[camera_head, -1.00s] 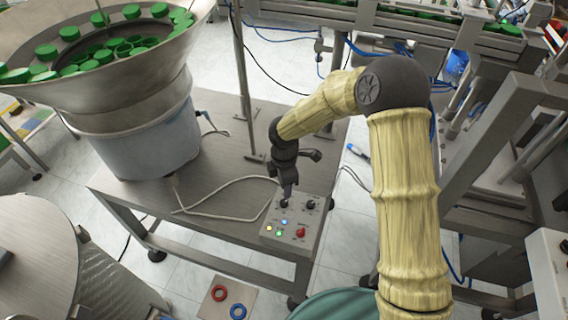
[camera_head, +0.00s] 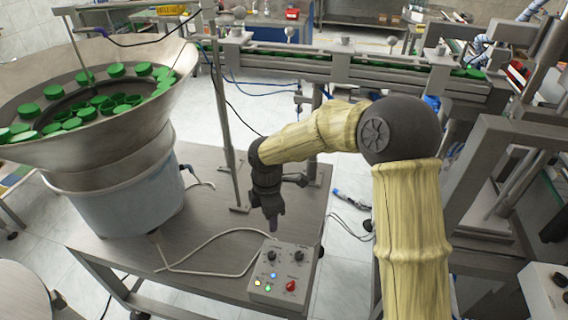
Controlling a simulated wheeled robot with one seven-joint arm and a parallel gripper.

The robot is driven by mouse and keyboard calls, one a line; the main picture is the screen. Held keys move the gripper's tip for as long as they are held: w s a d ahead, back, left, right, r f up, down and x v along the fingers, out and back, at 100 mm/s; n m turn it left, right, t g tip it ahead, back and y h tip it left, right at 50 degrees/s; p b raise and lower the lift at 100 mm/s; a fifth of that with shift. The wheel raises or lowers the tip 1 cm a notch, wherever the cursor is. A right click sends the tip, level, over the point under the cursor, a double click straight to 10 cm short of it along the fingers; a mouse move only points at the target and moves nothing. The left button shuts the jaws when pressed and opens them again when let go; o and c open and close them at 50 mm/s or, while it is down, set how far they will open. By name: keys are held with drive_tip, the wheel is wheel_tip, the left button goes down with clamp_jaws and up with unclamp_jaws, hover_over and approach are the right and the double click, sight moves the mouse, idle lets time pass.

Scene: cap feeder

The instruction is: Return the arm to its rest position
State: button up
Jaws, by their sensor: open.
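My arm shows in yellowish sleeves at the right of the head view, bent over the steel table. My gripper (camera_head: 272,224) is dark and points down, a little above and behind the control box (camera_head: 284,274). It appears apart from the box and holds nothing that I can see. Its fingers are small in the picture, seen nearly edge-on. The control box has two black knobs, a red knob and several small lit buttons on its top.
The bowl feeder (camera_head: 108,172) with green caps stands on the table (camera_head: 215,275) at left. A thin metal post (camera_head: 222,125) rises behind my gripper. A conveyor (camera_head: 375,74) runs across the back. A steel machine frame (camera_head: 495,190) stands at right. A pale cable lies on the table.

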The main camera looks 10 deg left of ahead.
drive_tip(key=s+d+r+m+t, duration=0.1)
drive_tip(key=s+d+m, duration=0.3)
drive_tip(key=d+m, duration=0.4)
drive_tip(key=s+d+r+m, duration=0.2)
drive_tip(key=s+d+m, duration=0.2)
drive_tip(key=d+m, duration=0.4)
drive_tip(key=s+d+r+m+t, duration=0.1)
drive_tip(key=s+d+m, duration=0.3)
drive_tip(key=d+m, duration=0.4)
drive_tip(key=d+r, duration=0.1)
drive_tip(key=d, duration=0.2)
drive_tip(key=shift+s+d+r+t+p, duration=0.3)
drive_tip(key=shift+d, duration=0.1)
